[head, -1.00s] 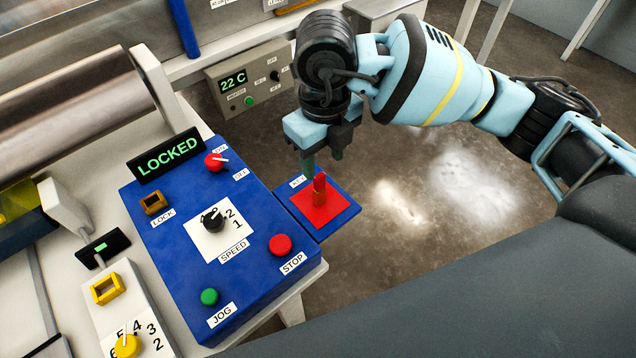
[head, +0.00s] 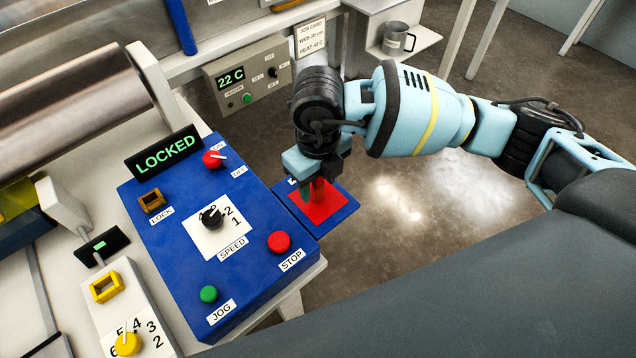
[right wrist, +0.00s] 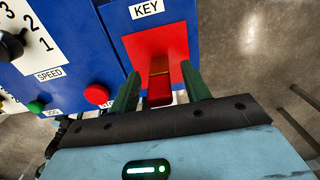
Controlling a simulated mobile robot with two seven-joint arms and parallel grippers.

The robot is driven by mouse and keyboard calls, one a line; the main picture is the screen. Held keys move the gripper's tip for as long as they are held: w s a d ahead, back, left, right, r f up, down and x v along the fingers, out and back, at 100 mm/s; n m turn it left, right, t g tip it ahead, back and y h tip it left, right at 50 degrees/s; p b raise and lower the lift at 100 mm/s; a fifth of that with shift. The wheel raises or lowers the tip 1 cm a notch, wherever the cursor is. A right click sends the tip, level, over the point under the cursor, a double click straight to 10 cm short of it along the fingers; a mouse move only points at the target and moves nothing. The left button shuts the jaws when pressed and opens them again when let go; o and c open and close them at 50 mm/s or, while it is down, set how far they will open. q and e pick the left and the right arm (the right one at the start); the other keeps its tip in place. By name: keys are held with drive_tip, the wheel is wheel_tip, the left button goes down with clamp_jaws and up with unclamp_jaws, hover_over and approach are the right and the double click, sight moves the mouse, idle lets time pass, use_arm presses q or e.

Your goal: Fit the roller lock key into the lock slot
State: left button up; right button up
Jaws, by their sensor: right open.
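The roller lock key (right wrist: 159,84) is a red block standing on a red square of a small blue shelf; it also shows in the head view (head: 317,190), partly hidden by my gripper. My right gripper (head: 318,192) is over the shelf. In the right wrist view its two green fingers (right wrist: 160,92) are open, one on each side of the key. The lock slot (head: 152,201) is a brown square socket marked LOCK on the blue control panel. The display (head: 165,154) above it reads LOCKED. My left gripper is not in view.
The blue panel (head: 185,258) carries a red knob (head: 212,159), a black SPEED dial (head: 211,217), a red STOP button (head: 279,242) and a green JOG button (head: 209,294). A yellow square socket (head: 106,288) is at lower left. The large roller (head: 70,100) lies behind.

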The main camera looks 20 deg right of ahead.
clamp_jaws()
drive_tip(key=shift+r, duration=0.1)
drive_tip(key=shift+r, duration=0.45)
drive_tip(key=r, duration=0.2)
drive_tip(key=shift+s+a+r, duration=0.2)
drive_tip(key=shift+s+r, duration=0.1)
drive_tip(key=shift+s, duration=0.05)
drive_tip(key=s+a, duration=0.3)
drive_tip(key=s, duration=0.4)
drive_tip(key=s+a+r, duration=0.1)
drive_tip(key=s+a, duration=0.2)
drive_tip(key=s, duration=0.4)
drive_tip(key=shift+r, duration=0.15)
